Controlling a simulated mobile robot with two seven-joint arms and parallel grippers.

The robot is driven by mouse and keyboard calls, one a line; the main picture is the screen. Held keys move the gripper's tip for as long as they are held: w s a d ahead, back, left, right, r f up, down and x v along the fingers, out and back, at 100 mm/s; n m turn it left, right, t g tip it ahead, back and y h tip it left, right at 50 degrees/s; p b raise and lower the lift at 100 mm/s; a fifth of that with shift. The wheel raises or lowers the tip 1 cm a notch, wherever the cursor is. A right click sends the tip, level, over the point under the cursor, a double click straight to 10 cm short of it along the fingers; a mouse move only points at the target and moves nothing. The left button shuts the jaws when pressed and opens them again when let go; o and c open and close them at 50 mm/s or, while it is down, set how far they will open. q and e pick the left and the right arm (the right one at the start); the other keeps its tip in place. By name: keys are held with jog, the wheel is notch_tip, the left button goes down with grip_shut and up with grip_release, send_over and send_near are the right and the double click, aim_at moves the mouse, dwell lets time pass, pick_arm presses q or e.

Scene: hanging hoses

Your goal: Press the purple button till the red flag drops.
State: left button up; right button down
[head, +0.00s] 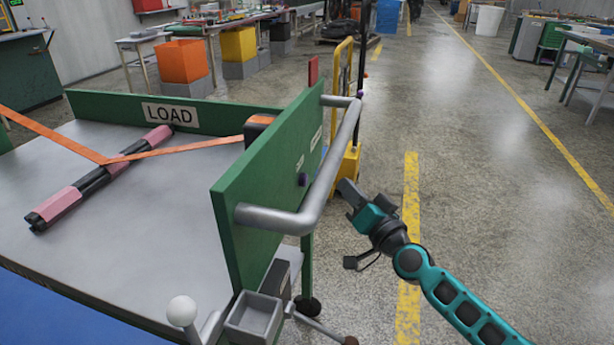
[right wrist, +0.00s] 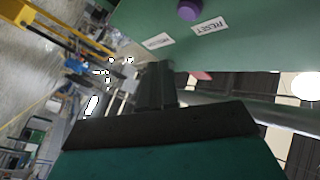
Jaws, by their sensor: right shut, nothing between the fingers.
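The purple button (head: 303,180) sits on the outer face of the green end panel (head: 245,200), behind the grey handle bar. It also shows at the top of the right wrist view (right wrist: 190,10), beside a label reading RESET (right wrist: 210,27). The red flag (head: 313,70) stands upright above the panel's far end. My right gripper (head: 347,193) is shut and empty, to the right of the panel and outside the bar, apart from the button. Its dark fingers (right wrist: 155,85) also show in the right wrist view. My left gripper is not in view.
The grey handle bar (head: 315,200) juts out from the panel between my right gripper and the button. A cart top (head: 150,235) holds a pink and black roll under an orange strap (head: 190,149). A yellow trolley (head: 345,110) stands beyond. The floor at right is clear.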

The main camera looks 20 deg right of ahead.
aim_at(304, 180)
jog(key=w+a, duration=0.1)
jog(key=a, duration=0.1)
jog(key=w+a+p, duration=0.1)
jog(key=w+a, duration=0.1)
dwell(0.8)
dwell(1.0)
dwell(0.4)
jog(key=shift+w+a, duration=0.2)
jog(key=shift+a, duration=0.1)
